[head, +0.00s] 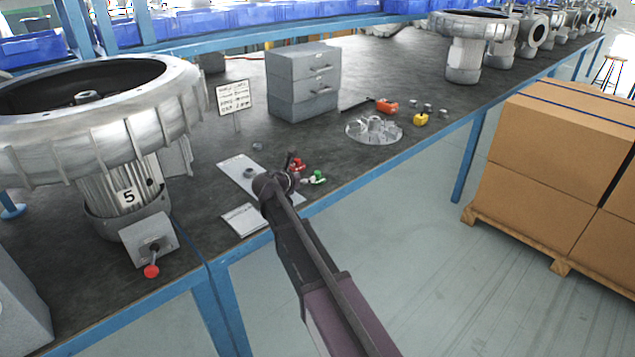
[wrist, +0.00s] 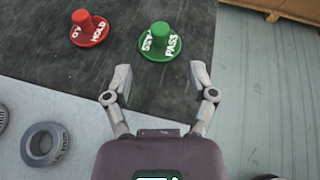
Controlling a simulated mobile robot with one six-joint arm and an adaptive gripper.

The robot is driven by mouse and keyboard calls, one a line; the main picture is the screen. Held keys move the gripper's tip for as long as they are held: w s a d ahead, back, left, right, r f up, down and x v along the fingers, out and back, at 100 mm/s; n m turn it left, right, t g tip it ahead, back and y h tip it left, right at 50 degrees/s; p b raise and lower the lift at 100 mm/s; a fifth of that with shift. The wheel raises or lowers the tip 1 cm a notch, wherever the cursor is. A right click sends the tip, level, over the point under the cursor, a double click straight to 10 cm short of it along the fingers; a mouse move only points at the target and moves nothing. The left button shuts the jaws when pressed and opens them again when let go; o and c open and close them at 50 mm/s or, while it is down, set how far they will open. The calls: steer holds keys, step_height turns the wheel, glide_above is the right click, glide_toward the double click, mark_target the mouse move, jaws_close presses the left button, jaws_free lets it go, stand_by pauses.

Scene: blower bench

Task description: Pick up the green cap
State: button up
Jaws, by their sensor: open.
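The green cap (wrist: 160,42) stands on the dark bench top near its edge, with white PASS lettering on its wide rim and a knob on top. It also shows in the head view (head: 318,177), just right of my gripper. My gripper (wrist: 158,78) is open and empty, its two fingers apart, with the cap beyond the fingertips and roughly between them in the wrist view. In the head view my gripper (head: 288,160) is over the bench edge and partly hides the things beneath it. A red cap (wrist: 89,28) marked HOLD stands left of the green one.
A pale plate (head: 240,170) with grey rings (wrist: 44,144) lies left of my gripper. A round clear holder (head: 374,131), a yellow part (head: 421,119) and a grey drawer box (head: 303,82) stand farther back. The bench edge drops to open floor (head: 420,250) on the right.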

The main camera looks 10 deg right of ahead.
mark_target(317, 172)
steer(key=shift+b+x, duration=0.4)
steer(key=shift+x, duration=1.3)
steer(key=shift+b+x, duration=0.85)
steer(key=shift+x, duration=1.7)
steer(key=shift+r, duration=0.15)
jaws_close()
